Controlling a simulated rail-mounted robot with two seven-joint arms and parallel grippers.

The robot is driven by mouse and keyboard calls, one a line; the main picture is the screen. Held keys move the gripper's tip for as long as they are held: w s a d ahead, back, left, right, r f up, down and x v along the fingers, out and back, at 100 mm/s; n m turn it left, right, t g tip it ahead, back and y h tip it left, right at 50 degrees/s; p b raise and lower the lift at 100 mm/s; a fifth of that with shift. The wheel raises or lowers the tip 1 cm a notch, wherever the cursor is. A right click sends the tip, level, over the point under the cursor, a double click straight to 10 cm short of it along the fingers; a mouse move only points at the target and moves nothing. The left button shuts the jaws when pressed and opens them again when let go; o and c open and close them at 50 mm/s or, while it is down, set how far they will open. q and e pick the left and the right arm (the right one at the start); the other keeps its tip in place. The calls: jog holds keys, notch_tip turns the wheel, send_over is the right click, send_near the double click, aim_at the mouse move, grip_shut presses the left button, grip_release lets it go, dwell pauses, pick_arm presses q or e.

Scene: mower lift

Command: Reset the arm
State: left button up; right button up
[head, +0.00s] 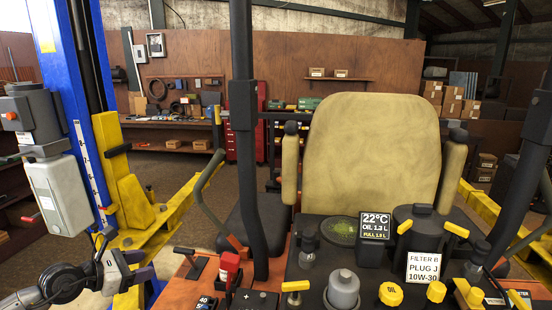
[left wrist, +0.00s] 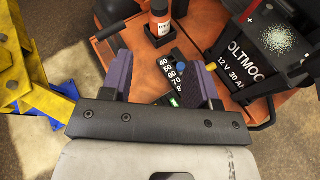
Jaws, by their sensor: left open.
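My left arm comes in at the lower left of the head view, and my left gripper (head: 147,266) is beside the mower's orange deck. In the left wrist view its two purple fingers stand apart, and I see nothing held between them (left wrist: 153,72). My right gripper is not in view.
A blue lift post (head: 66,70) with a yellow arm (head: 120,165) stands at the left. The mower's black bars (head: 244,130) rise by the tan seat (head: 372,150). A black battery (left wrist: 262,55) is at the wrist view's right. A workbench (head: 165,124) stands behind.

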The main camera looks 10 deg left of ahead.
pick_arm(q)
notch_tip(320, 180, up, 19)
jog(key=s+d+n+t+y, duration=0.2)
jog(key=n+t+y, duration=0.9)
jog(key=n, duration=1.2)
jog(key=s+d+f+n+g+h, duration=0.1)
jog(key=s+d+f+n+g, duration=0.35)
jog(key=f, duration=0.45)
jog(key=s+d+f+n+g, duration=0.4)
jog(key=d+f+n, duration=0.15)
jog(key=f, duration=0.45)
jog(key=s+d+f+n+g+h, duration=0.1)
jog(key=s+d+f+n+g, duration=0.4)
jog(key=f, duration=0.4)
jog(key=s+d+f+n+g+h, duration=0.2)
jog(key=s+d+f+g, duration=0.1)
jog(key=s+f, duration=0.8)
jog(key=s+d+f+n+g+h, duration=0.1)
jog(key=s+d+f+n+g, duration=0.15)
jog(key=s+f, duration=0.75)
notch_tip(320, 180, up, 16)
jog(key=s+p, duration=0.1)
jog(key=p, duration=1.3)
jog(key=shift+s+d+f+m+g+p, duration=0.15)
jog(key=shift+s+d+m+g+p, duration=0.15)
jog(key=shift+d+m, duration=0.1)
